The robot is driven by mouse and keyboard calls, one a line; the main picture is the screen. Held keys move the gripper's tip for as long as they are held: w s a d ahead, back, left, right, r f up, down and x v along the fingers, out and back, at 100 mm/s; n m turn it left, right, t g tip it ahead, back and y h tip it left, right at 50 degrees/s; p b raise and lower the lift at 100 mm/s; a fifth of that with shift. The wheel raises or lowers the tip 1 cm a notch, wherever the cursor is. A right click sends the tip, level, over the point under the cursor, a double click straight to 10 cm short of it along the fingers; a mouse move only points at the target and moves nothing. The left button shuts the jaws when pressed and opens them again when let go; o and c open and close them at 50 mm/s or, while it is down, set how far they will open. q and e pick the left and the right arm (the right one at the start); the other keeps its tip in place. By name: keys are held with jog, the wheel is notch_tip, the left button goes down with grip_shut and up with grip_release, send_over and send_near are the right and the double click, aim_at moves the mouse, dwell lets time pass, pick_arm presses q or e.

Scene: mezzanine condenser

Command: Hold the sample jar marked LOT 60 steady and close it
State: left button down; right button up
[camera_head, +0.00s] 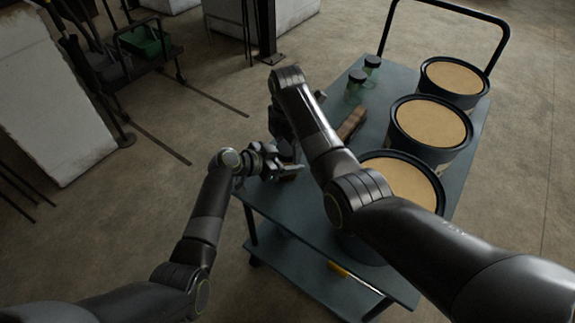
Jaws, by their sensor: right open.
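Two small greenish jars with dark lids, a nearer one (355,83) and a farther one (371,68), stand upright at the far left of the cart top (398,78). No LOT 60 marking is readable on either. My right gripper (284,128) hangs open over the left edge of the cart, partly hidden behind its own wrist. My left gripper (280,166) is low at the cart's near-left corner, close below the right one. A small dark brown shape (289,174) shows at its fingers; I cannot tell what it is or whether it is held.
Three dark tubs with tan contents, far (452,78), middle (430,122) and near (405,185), line the cart's right side. A brown block (351,122) lies between jars and grippers. A black handle (447,8) rises at the far end. A yellow item (339,269) is on the lower shelf.

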jog(key=shift+c, duration=0.4)
jog(key=c, duration=0.9)
jog(key=shift+m, duration=0.9)
jog(key=shift+c, duration=0.2)
jog(key=o, duration=1.2)
jog(key=shift+c, duration=0.2)
notch_tip(320, 180, up, 8)
jog(key=shift+f, duration=0.2)
